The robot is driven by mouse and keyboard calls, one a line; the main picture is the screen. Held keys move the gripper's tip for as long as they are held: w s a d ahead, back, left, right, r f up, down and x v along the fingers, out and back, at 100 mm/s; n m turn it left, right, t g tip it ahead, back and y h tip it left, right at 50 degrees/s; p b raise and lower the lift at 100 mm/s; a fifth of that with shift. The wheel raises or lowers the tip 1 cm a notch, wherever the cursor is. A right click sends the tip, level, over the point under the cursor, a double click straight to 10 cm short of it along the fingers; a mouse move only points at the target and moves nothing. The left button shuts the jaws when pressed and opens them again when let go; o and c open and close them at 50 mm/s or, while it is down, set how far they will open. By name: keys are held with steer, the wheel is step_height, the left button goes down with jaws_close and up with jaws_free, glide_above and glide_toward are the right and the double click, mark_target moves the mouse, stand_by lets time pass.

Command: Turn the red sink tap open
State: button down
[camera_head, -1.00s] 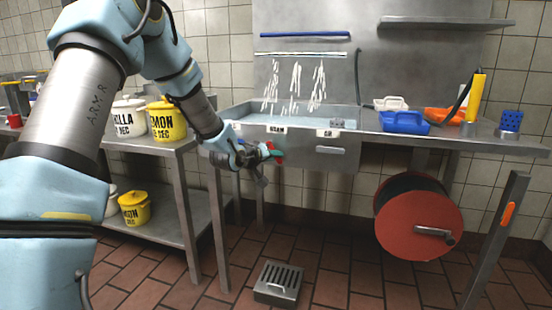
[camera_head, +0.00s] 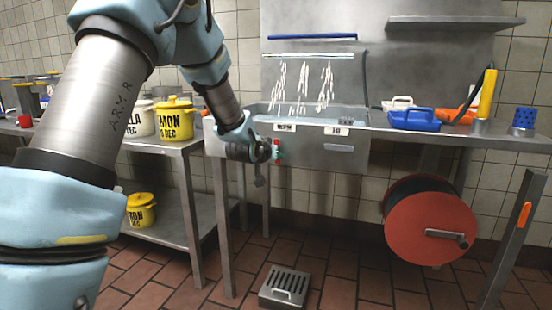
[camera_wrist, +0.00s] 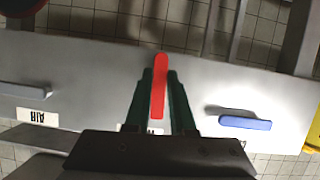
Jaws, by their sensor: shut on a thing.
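The red tap handle (camera_wrist: 159,86) shows in the wrist view as a long red bar between my gripper's dark green fingers. My gripper (camera_wrist: 157,82) is shut on it. In the head view, my gripper (camera_head: 272,151) is at the sink's front panel, and a little of the red handle (camera_head: 278,147) shows beside its fingertips. The sink (camera_head: 318,121) is a steel basin with white streaks of water or spray above it. A blue handle (camera_wrist: 245,122) sits on the same panel, clear of my fingers. The handle's base is hidden by the gripper.
A grey-blue handle (camera_wrist: 22,90) is on the panel at left in the wrist view. A red hose reel (camera_head: 430,222) hangs right of the sink. A steel table (camera_head: 186,145) with yellow pots stands left. A grated steel box (camera_head: 285,287) lies on the tiled floor.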

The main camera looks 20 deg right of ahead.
steer(key=c, duration=0.8)
jaws_free()
steer(key=shift+o, duration=0.2)
steer(key=v, duration=1)
steer(key=shift+s+a+r+p, duration=0.15)
steer(key=shift+s+a+p, duration=0.1)
steer(key=shift+p, duration=0.1)
